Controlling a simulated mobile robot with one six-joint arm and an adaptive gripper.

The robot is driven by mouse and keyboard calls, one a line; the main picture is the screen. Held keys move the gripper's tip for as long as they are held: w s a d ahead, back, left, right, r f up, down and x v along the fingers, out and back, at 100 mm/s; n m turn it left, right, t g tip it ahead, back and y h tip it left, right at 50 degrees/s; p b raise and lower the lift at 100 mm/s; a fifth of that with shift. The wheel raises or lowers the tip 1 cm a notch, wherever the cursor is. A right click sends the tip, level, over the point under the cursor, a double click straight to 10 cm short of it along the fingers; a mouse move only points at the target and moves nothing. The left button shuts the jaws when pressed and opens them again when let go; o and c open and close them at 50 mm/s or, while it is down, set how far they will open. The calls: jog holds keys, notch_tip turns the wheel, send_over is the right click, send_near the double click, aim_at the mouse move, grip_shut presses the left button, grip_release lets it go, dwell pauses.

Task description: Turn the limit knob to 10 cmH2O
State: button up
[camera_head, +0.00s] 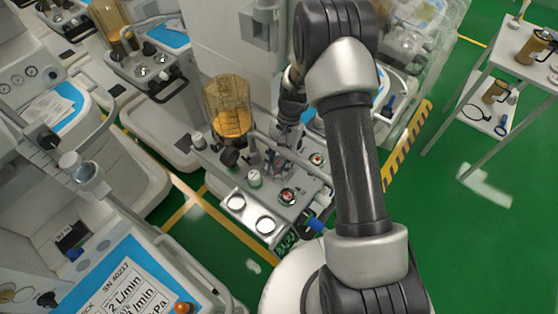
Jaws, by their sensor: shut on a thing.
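The anaesthesia unit's top panel (228,184) is at the centre, with knobs and gauges on it. My gripper (279,166) points down over the middle of this panel, small in the view. It is shut on a knob there, which its fingers mostly hide. I take this to be the limit knob, but its marks and pointer cannot be read. A white and green knob (254,178) stands left of the gripper. A dark knob with a red and white top (288,196) is in front of it, and another red-marked one (317,158) is to the right.
An amber canister (229,108) stands close behind and left of the gripper. Other carts stand left and behind. A white trolley (508,62) is at the right, with open green floor (440,225) before it.

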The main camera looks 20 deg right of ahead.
jog(key=shift+n, duration=0.5)
jog(key=o, duration=1.1)
jog(key=shift+r, duration=0.1)
jog(key=v, duration=0.7)
jog(key=shift+w+r, duration=0.15)
jog(key=shift+w, duration=0.05)
jog(key=shift+s+d, duration=0.1)
